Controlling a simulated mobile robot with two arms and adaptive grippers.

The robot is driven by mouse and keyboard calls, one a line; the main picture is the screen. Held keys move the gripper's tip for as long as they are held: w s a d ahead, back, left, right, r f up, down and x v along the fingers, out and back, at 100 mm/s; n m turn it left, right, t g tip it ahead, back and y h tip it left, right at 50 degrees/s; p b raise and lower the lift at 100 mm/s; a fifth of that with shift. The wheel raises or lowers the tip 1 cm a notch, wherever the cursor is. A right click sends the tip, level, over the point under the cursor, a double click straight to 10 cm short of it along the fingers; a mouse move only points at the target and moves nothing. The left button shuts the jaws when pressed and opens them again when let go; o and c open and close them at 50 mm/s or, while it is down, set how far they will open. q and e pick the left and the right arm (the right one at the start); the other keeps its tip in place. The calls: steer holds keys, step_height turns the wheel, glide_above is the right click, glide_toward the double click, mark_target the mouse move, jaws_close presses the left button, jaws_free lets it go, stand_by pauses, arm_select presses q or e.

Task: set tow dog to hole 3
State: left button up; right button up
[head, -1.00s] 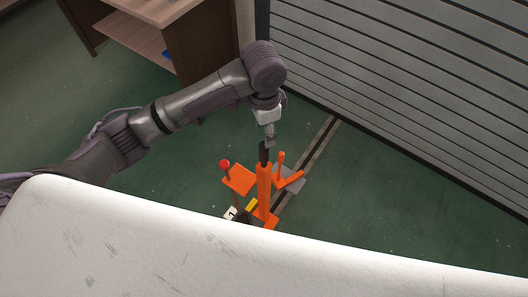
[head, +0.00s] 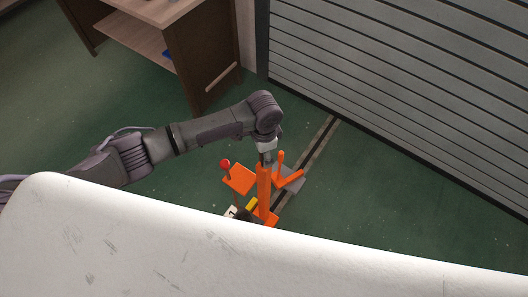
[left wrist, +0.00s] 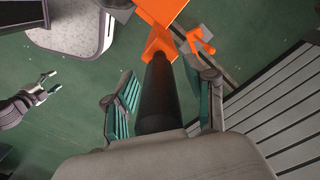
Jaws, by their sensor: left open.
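An orange post (head: 264,190) stands by the floor track in the head view, with orange plates and a red-knobbed lever (head: 225,163) beside it. A pale label (head: 231,212) and a yellow piece (head: 251,204) show near its foot. I cannot tell which part is the tow dog, and no hole numbers are readable. My left gripper (head: 266,158) is over the post's top. In the left wrist view a black rod (left wrist: 157,95) runs between its open, teal-padded fingers, with a gap on the left. My right gripper (left wrist: 54,81) is open and empty at that view's left.
A dark floor track (head: 318,148) runs past the post towards a grey slatted wall (head: 400,90) on the right. A brown wooden shelf unit (head: 185,50) stands at the back. The green floor (head: 380,215) right of the post is clear.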

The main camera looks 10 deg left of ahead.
arm_select(q)
steer(key=shift+f, duration=0.1)
jaws_close()
stand_by(0.4)
